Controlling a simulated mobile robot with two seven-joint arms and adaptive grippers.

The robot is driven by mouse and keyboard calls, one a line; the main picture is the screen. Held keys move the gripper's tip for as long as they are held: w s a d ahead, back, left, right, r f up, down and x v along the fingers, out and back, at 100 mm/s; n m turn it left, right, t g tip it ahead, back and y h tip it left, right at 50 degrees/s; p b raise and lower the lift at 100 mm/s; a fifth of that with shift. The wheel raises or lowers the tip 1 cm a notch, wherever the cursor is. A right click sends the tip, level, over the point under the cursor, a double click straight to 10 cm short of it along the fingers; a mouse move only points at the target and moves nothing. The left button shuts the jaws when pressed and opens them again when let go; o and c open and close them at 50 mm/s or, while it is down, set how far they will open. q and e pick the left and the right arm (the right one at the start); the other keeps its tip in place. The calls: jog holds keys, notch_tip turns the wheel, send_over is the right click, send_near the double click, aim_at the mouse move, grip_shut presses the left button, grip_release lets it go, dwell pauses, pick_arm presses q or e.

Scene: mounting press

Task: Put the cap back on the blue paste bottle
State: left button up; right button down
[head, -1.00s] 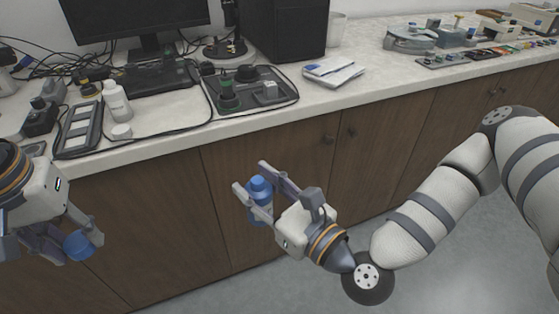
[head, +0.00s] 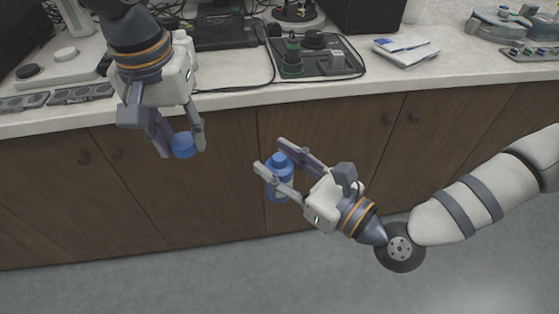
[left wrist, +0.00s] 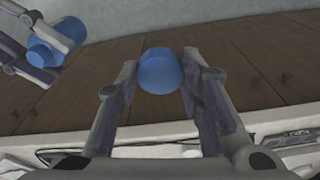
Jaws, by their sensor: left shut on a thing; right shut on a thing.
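The blue paste bottle (head: 277,189) is upright, with a narrower blue neck on top. My right gripper (head: 272,155) is shut on it, in front of the cabinet doors. The blue cap (head: 183,145) is between the fingers of my left gripper (head: 180,142), which is shut on it. The cap is left of the bottle and slightly higher in the head view, with a clear gap between them. In the left wrist view the cap (left wrist: 160,70) shows between the fingertips, and the bottle (left wrist: 58,38) is at the upper left, partly covered by my right gripper's fingers.
The worktop (head: 235,99) runs behind both grippers. Below are brown cabinet doors (head: 340,140) and open grey floor.

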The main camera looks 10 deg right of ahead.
aim_at(280, 158)
pick_arm(q)
jog(key=d+r+m, duration=0.1)
jog(key=d, duration=0.4)
jog(key=s+d+r, duration=0.1)
jog(key=d, duration=0.4)
jog(key=s+d+r+m, duration=0.1)
jog(key=d, duration=0.4)
jog(key=shift+r+m, duration=0.3)
jog(key=shift+r, duration=0.1)
jog(key=shift+a+f, duration=0.1)
jog(key=shift+f, duration=1.9)
jog(key=shift+f, duration=0.9)
jog(key=shift+f, duration=0.85)
jog(key=shift+r, duration=0.4)
jog(key=shift+c, duration=0.3)
